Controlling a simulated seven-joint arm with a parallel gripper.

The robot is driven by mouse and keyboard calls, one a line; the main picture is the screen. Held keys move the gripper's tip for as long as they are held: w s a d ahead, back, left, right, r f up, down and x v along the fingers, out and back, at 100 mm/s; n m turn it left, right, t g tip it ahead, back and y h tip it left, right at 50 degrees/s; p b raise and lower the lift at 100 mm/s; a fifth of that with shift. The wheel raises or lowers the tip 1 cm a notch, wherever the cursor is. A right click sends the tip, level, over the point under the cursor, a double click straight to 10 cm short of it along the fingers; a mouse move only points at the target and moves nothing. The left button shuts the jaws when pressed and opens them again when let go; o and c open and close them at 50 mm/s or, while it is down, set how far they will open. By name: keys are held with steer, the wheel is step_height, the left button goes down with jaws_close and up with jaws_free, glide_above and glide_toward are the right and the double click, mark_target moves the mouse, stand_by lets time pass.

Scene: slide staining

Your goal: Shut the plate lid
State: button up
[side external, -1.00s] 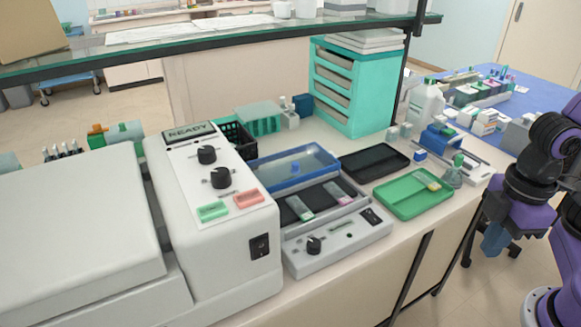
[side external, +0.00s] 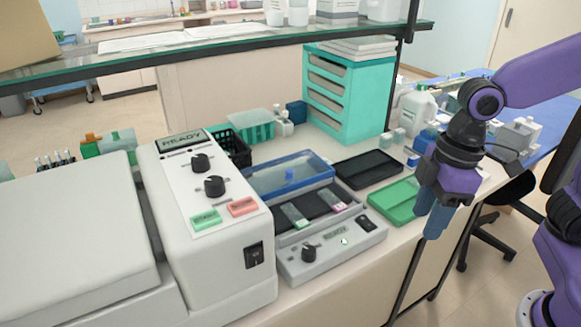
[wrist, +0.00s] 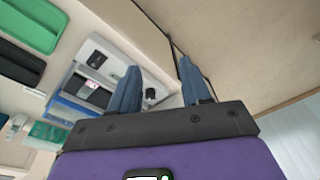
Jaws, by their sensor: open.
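The plate lid (side external: 262,190) is a clear panel with a blue frame and a blue knob (side external: 289,174). It stands open at the back of the grey plate unit (side external: 290,268), behind the dark plate surface. Its blue edge also shows in the wrist view (wrist: 75,108). Two slides lie on the plate, one with a green end (side external: 296,216) and one with a pink end (side external: 336,205). My gripper (side external: 432,222) is open and empty, to the right of the plate unit, by the bench's front edge. Its two blue fingers are apart in the wrist view (wrist: 156,75).
A green tray (side external: 385,205) lies between the plate unit and my gripper, partly hidden by it. A black tray (side external: 367,168) lies behind. A large white machine (side external: 215,250) stands close on the left. A glass shelf (side external: 220,38) spans above the back of the bench.

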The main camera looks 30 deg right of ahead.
steer(key=w+a+r+m+t+y, duration=0.1)
steer(key=w+a+r, duration=0.1)
steer(key=w, duration=0.5)
steer(key=w+a+r, duration=0.2)
steer(key=w, duration=0.6)
steer(key=m+t, duration=0.2)
glide_toward(290, 171)
steer(key=shift+y, duration=0.4)
steer(key=x, duration=0.8)
steer(key=shift+w+d+f, duration=0.15)
steer(key=shift+d+f, duration=0.1)
steer(key=shift+d, duration=0.05)
jaws_close()
